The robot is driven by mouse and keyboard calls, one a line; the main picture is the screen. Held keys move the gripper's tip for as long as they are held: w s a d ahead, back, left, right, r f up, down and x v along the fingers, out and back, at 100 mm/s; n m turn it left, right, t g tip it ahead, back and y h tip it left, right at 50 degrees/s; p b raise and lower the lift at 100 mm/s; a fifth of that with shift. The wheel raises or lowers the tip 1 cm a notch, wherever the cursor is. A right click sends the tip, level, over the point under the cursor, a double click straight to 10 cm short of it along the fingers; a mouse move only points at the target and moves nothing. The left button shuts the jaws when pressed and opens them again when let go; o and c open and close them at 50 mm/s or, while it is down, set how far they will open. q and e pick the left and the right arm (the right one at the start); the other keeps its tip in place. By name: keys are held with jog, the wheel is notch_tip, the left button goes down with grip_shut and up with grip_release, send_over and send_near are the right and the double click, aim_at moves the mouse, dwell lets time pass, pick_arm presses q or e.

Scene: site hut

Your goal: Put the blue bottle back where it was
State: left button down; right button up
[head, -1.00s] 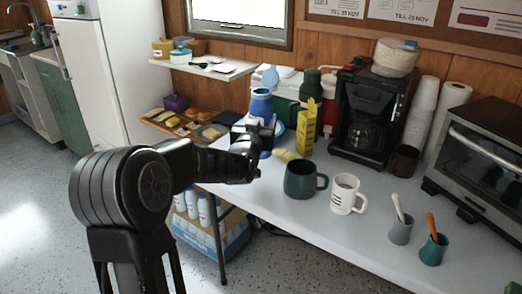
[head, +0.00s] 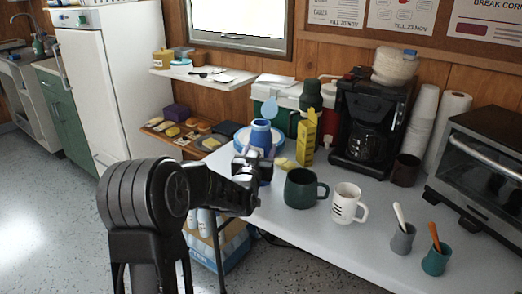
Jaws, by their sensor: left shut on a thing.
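The blue bottle (head: 261,134) stands roughly upright in my left gripper (head: 252,163), near the left end of the white table. A pale blue drop-shaped piece (head: 271,110) shows at its top. The gripper is shut on the bottle's body and hides much of its middle. A little of the bottle's lower part shows below the gripper. I cannot tell whether its base touches the table. My right gripper is not in view.
Blue-rimmed plates (head: 243,137) lie just behind the bottle. A yellow carton (head: 307,138) and a dark green mug (head: 301,189) are close on its right. A white mug (head: 345,204) and coffee maker (head: 365,120) stand further right. The table front (head: 315,235) is clear.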

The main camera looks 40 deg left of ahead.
pick_arm(q)
jog(key=shift+r, duration=0.1)
jog(key=shift+c, duration=2.3)
grip_release()
jog(key=v, duration=1.2)
